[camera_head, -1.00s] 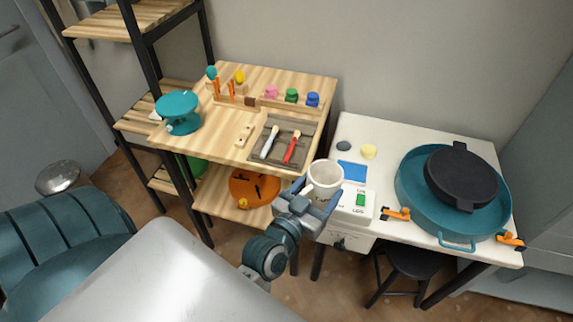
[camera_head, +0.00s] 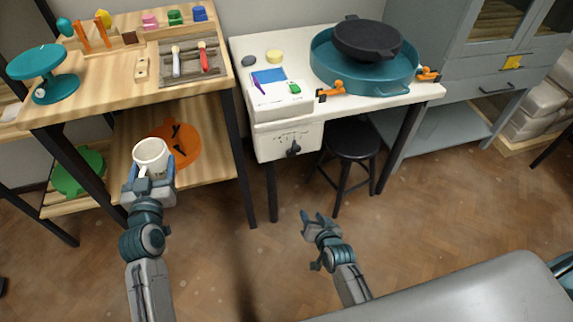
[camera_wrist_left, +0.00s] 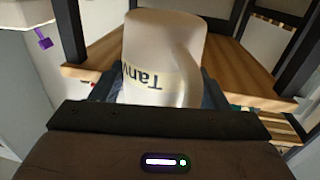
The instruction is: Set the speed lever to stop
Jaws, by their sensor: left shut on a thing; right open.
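The speed lever (camera_head: 293,150) is a small black lever on the front of the white control box (camera_head: 270,142) under the white table's left front, beside a printed scale. My right gripper (camera_head: 318,217) is open and empty, below and a little right of the lever, well apart from it. My left gripper (camera_head: 149,185) is shut on a white mug (camera_head: 151,153) and holds it upright in front of the wooden table. The mug (camera_wrist_left: 160,50) fills the middle of the left wrist view and shows part of a printed name. The lever's exact setting is too small to read.
A teal wheel basin (camera_head: 335,75) with a black bat (camera_head: 366,40) stands on the white table (camera_head: 290,62). Orange clamps (camera_head: 331,91) sit at its front. A black stool (camera_head: 353,139) stands under the table, right of the lever. The floor in front is clear.

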